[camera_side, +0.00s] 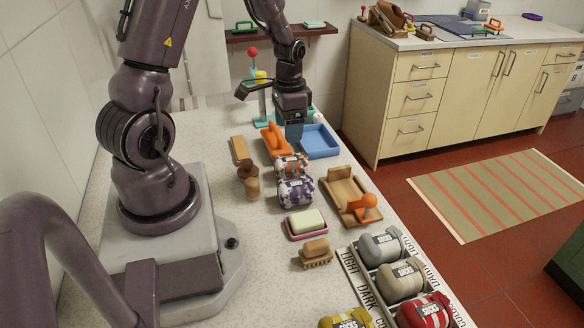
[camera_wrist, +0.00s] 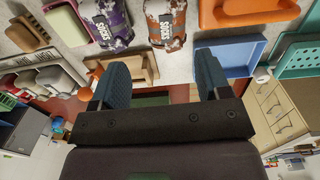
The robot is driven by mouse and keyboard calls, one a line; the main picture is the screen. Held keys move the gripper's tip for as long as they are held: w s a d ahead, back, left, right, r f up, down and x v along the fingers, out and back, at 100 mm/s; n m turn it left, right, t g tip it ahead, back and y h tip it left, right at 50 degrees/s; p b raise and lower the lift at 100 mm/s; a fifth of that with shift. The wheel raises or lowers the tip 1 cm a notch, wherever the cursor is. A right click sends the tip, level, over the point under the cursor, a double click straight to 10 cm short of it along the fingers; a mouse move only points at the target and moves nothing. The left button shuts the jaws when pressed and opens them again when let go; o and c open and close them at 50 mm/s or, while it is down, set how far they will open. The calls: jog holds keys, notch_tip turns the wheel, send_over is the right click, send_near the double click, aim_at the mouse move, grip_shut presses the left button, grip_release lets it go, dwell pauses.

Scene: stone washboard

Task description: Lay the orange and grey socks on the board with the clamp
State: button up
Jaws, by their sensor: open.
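The orange and grey sock roll (camera_side: 291,164) lies on the counter, just behind the purple and grey sock roll (camera_side: 295,192). In the wrist view the orange and grey roll (camera_wrist: 166,22) is at top centre, labelled SOCKS. The wooden board (camera_side: 341,189) lies to their right, bare on top, with an orange clamp (camera_side: 366,203) at its near end; the board (camera_wrist: 140,70) also shows in the wrist view, partly behind a finger. My gripper (camera_side: 293,133) is open and empty, above the counter behind the orange and grey roll, between an orange tray and a blue tray. Its fingers (camera_wrist: 162,78) are spread wide.
The orange tray (camera_side: 268,147) and blue tray (camera_side: 334,142) are close to my gripper. A soap dish (camera_side: 293,231), a brush (camera_side: 315,249) and wooden pieces (camera_side: 238,150) lie around. A labelled sorter (camera_side: 355,269) with several sock rolls stands near the front right edge.

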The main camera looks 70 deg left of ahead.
aim_at(292, 159)
jog(key=shift+w+a+f+m, duration=0.15)
jog(key=shift+w+f+m, duration=0.1)
jog(key=shift+m, duration=0.15)
notch_tip(292, 159, down, 6)
jog(key=shift+r, duration=0.1)
jog(key=shift+w+a+f, duration=0.1)
jog(key=shift+w+f, duration=0.05)
jog(key=shift+f, duration=1.45)
jog(key=shift+w+a+f, duration=0.1)
jog(key=shift+f, duration=1.5)
jog(key=c, duration=0.8)
jog(key=shift+r, duration=0.1)
jog(key=shift+c, duration=0.2)
